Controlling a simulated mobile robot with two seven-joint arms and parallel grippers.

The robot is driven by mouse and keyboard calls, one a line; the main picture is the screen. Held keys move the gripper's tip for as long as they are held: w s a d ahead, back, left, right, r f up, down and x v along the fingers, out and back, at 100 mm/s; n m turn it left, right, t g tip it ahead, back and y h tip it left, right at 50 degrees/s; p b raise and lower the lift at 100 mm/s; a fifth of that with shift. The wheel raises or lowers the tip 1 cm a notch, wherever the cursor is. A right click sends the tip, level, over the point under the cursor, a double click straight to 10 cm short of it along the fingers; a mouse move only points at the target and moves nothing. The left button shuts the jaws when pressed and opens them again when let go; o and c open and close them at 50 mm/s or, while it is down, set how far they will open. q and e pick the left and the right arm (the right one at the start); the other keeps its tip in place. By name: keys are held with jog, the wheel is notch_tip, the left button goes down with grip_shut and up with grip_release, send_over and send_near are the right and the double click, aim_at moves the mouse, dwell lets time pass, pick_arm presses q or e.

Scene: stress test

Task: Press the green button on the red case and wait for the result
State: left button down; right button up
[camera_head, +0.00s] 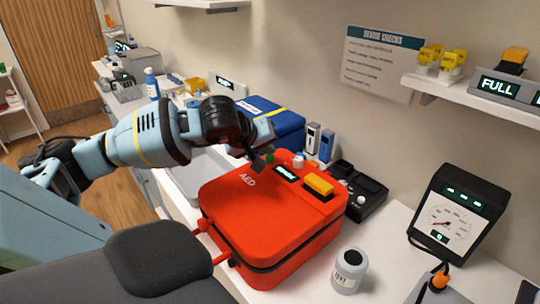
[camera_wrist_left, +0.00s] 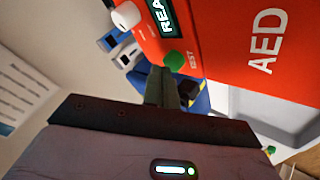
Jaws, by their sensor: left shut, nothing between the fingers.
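The red case (camera_head: 262,215), marked AED, lies on the white counter in the head view. The green button (camera_head: 269,158) is on its top near the back edge, beside a small lit display (camera_head: 286,173). In the left wrist view the green button (camera_wrist_left: 174,58) has lettering ending in "EST" beside it, and the display (camera_wrist_left: 160,15) shows "REA", the rest cut off. My left gripper (camera_head: 258,164) is shut and empty, its tips close to the green button. In the left wrist view the fingertips (camera_wrist_left: 160,72) are right next to it; I cannot tell if they touch. My right gripper is not in view.
A yellow-orange part (camera_head: 319,183) and a white knob (camera_head: 298,158) are on the case top. A blue case (camera_head: 280,118) stands behind, a black device (camera_head: 360,195) to the right. A small jar (camera_head: 349,270) and a gauge (camera_head: 447,222) stand at front right.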

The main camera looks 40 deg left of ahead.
aim_at(267, 158)
pick_arm(q)
jog(key=shift+f, duration=0.2)
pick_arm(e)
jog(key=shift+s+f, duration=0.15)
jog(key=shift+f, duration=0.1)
pick_arm(q)
jog(key=shift+r, duration=0.2)
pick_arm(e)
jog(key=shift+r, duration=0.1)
pick_arm(q)
jog(key=shift+r, duration=0.75)
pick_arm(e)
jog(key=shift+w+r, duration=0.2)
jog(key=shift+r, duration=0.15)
pick_arm(q)
jog(key=shift+r+p, duration=0.55)
jog(key=shift+r, duration=0.3)
jog(key=shift+r+p, duration=0.65)
jog(key=shift+r, duration=1.05)
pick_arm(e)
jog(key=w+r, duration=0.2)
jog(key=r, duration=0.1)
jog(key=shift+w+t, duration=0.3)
pick_arm(q)
jog(key=shift+f, duration=0.1)
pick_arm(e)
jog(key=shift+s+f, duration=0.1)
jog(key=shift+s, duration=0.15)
